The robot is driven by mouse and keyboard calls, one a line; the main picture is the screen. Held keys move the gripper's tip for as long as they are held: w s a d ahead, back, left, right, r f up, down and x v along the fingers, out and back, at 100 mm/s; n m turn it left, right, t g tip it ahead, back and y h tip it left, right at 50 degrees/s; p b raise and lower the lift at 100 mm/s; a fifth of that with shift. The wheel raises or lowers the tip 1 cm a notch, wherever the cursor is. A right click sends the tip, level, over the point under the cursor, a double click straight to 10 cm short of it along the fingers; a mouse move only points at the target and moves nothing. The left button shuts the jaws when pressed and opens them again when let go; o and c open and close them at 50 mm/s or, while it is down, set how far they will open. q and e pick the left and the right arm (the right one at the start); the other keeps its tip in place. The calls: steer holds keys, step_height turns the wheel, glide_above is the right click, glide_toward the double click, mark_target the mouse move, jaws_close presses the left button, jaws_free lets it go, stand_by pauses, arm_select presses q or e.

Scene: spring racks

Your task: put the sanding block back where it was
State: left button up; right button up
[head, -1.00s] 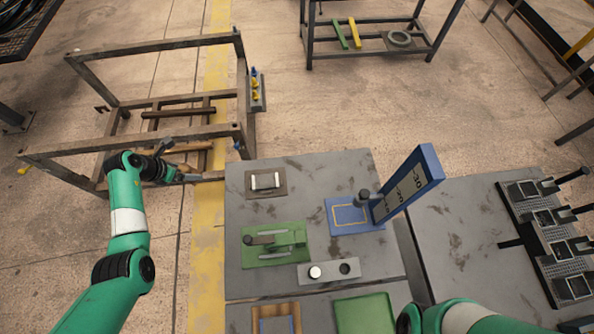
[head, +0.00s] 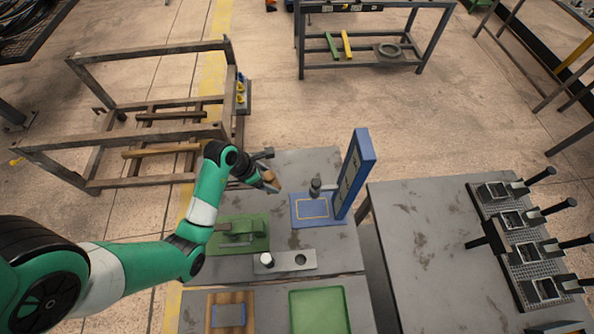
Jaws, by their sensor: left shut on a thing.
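My left gripper (head: 269,173) is over the back left part of the near grey table and is shut on a small brown piece (head: 270,177). The piece is mostly hidden by the fingers, so I cannot tell surely that it is the sanding block. My left arm covers the back left of the table, where the small brown plate stood. A wooden tray (head: 247,305) with a grey-blue pad (head: 228,316) lies at the table's front left. My right gripper is not in view.
A blue stand (head: 355,175) with an upright panel is right of the gripper. A green fixture (head: 240,234), a grey two-hole plate (head: 284,262) and a green tray (head: 319,311) are nearer. A black rack (head: 522,240) with handled frames is far right.

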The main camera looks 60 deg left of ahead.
arm_select(q)
steer(key=shift+s+f, duration=0.1)
steer(key=shift+s, duration=0.05)
steer(key=w+a+f+b, duration=0.3)
steer(key=w+a+f, duration=0.1)
steer(key=w+a+f+b, duration=0.4)
steer(key=w+a+f, duration=0.1)
steer(key=shift+w+a+f, duration=0.2)
steer(key=shift+w, duration=0.1)
steer(key=shift+w+a, duration=0.15)
steer(key=shift+w, duration=0.05)
steer(key=shift+f+b, duration=0.35)
steer(key=shift+b, duration=0.05)
steer(key=shift+w+a+f+b, duration=0.1)
steer(key=shift+f+b, duration=0.55)
steer(key=shift+f, duration=0.75)
steer(key=shift+f, duration=0.1)
steer(key=shift+f, duration=0.15)
steer(key=o, duration=1.2)
steer(key=shift+c, duration=0.2)
